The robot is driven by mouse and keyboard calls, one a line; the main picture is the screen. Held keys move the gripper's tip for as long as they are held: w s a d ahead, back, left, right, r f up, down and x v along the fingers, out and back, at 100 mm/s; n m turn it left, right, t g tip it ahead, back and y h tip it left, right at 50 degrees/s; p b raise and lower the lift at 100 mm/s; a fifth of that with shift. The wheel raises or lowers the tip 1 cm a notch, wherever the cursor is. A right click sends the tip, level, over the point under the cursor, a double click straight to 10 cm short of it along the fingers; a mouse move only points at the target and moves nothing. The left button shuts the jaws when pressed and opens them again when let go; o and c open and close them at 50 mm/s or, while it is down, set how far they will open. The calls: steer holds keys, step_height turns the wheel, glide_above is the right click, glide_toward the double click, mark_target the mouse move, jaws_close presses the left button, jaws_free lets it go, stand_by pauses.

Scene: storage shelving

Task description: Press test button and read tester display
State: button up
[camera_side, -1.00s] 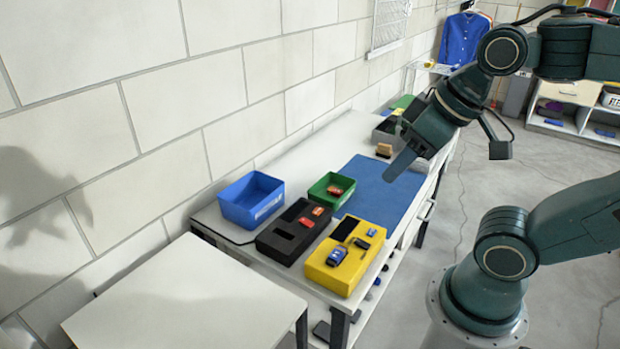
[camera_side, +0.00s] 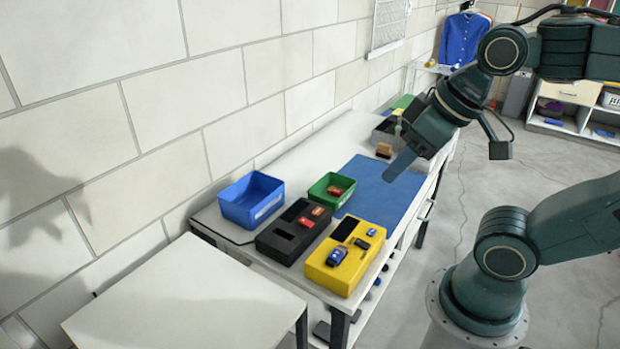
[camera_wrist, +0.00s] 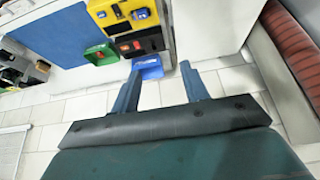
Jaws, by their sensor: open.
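A yellow tester (camera_side: 335,278) sits near the front of the bench, with a dark display (camera_side: 345,229) at its back left. A blue block (camera_side: 337,256) and two small blue pieces (camera_side: 362,243) show on its top; I cannot tell which is the test button. A black tester (camera_side: 272,241) with a red block (camera_side: 307,222) on it stands to its left. In the wrist view the yellow tester (camera_wrist: 112,21) is at the top. My gripper (camera_wrist: 157,80) is open and empty, its fingers apart. In the side view my gripper (camera_side: 393,172) hangs above the blue mat, away from both testers.
A blue bin (camera_side: 240,207) and a green bin (camera_side: 322,190) with a small reddish item stand along the wall side. The blue mat (camera_side: 375,190) is bare. A white table (camera_side: 180,305) stands in front. More items lie at the bench's far end.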

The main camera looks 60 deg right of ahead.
jaws_close()
stand_by(1.5)
